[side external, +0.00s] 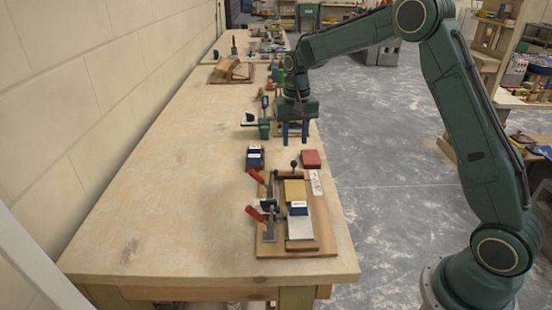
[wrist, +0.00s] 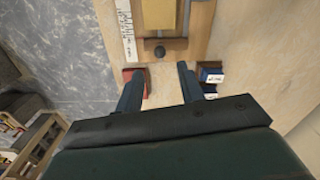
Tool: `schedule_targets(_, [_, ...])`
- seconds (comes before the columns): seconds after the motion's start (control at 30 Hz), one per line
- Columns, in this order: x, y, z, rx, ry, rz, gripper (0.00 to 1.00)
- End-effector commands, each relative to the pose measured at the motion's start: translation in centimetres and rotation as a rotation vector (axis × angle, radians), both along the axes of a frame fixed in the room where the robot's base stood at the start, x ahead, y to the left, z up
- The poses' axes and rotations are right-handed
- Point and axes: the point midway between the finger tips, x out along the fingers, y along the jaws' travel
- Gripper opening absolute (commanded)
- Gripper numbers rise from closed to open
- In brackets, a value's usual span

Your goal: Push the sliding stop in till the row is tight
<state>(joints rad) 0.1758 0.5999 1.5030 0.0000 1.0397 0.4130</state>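A wooden fixture board (side external: 330,246) lies near the bench's front end. On it a yellow block (side external: 294,190) and a blue-and-white block (side external: 298,209) stand in a row, with a pale plate (side external: 300,228) in front. The stop is a dark bar with a round black knob (side external: 293,164) at the far end of the row. My gripper (side external: 295,143) is open and empty, pointing down beyond the knob. The knob (wrist: 160,51) shows just ahead, between the fingertips (wrist: 160,69).
A red block (side external: 311,158) and a dark blue box (side external: 255,158) flank the fixture's far end. Red-handled clamps (side external: 256,214) stand along the board's left side. A green vise-like tool (side external: 264,125) is left of my gripper. The bench's left part is clear.

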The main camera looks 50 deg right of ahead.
Motion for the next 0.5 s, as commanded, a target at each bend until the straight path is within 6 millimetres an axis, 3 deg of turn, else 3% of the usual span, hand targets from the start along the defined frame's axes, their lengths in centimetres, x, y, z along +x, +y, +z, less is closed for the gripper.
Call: schedule_targets(0.5, [0.0, 0.0, -7.6, 0.0, 0.002, 0.0, 0.38])
